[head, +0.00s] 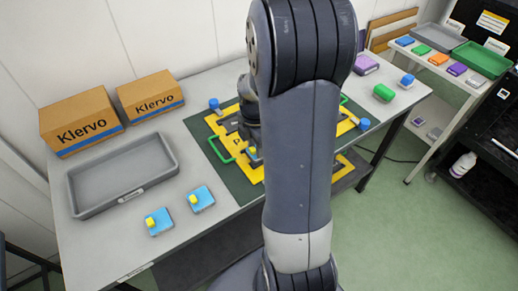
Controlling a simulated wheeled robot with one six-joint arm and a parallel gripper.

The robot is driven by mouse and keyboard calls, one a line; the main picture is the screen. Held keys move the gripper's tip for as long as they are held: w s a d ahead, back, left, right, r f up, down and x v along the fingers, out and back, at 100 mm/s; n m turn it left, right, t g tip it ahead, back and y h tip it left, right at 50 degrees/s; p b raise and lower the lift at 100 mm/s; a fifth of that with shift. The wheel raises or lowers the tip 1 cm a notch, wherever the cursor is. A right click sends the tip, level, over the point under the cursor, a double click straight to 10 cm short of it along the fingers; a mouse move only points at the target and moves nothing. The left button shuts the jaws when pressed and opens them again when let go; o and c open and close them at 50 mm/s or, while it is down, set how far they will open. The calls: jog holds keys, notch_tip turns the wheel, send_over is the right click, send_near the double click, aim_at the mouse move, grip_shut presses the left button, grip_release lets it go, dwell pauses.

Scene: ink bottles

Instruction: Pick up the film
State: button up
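I cannot tell for sure which thing is the film. A yellow sheet-like piece (224,116) with dark markings and partly hidden lettering lies on a dark green mat (204,127) in the middle of the table. My arm covers much of its centre and right. A green handle (219,150) shows at its left, and another green piece (344,99) shows to the right of my arm. My gripper (250,143) is low over the yellow piece, left of my arm's large link. Its fingers are mostly hidden, and I cannot tell whether they touch or hold anything.
A grey tray (77,198) and two Klervo boxes (83,122) (150,97) stand at left. Blue knobs (214,104) (364,124) flank the mat. A shelf cart (440,85) stands at right.

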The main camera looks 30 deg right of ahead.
jog(key=c, duration=0.4)
jog(key=shift+c, duration=0.2)
notch_tip(320, 180, up, 10)
dwell(0.4)
